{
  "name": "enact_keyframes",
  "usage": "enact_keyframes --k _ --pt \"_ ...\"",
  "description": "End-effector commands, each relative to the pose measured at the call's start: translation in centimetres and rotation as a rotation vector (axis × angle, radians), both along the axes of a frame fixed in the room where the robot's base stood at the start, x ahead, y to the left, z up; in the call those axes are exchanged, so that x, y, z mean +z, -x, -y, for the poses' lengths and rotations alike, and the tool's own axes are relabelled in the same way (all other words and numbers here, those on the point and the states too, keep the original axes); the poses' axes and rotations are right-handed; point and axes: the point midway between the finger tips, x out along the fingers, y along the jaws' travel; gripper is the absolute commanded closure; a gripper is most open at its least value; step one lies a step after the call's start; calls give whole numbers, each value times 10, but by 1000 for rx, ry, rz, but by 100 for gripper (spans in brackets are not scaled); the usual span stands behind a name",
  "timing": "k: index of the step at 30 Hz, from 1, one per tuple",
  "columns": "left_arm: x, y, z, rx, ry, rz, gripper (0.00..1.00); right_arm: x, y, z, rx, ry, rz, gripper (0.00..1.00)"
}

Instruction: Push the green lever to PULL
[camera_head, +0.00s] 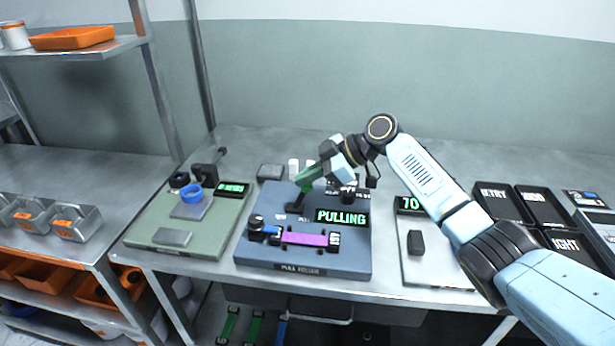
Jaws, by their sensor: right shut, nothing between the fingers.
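The green lever (309,176) stands tilted on the blue-grey machine (260,251) at the middle of the table, its top leaning to the right. My right gripper (324,166) is shut and empty at the upper end of the lever, beside or touching it; I cannot tell which. The gripper partly hides the back of the machine and any labels there. A display (342,218) on the machine reads PULLING in green. A purple webbing strip (304,239) lies between clamps on the machine's front. My left gripper is not in view.
A grey plate with a display reading 70 (409,204) and black trays (493,204) are to the right, partly under my right arm. A shelf (75,48) stands at far left.

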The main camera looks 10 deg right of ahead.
Motion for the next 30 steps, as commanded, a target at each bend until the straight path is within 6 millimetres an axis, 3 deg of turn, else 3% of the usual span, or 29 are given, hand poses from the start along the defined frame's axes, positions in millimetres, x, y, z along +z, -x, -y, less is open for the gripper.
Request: enact_keyframes --k 7,12,21,30 --pt "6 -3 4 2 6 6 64 7 0 -7 -1 0 0 100" --pt "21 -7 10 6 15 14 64 26 -2 -27 -9 -2 1 100" --pt "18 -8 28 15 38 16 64 63 14 27 -16 2 2 100" --pt "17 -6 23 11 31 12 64 82 22 49 -13 1 0 100"
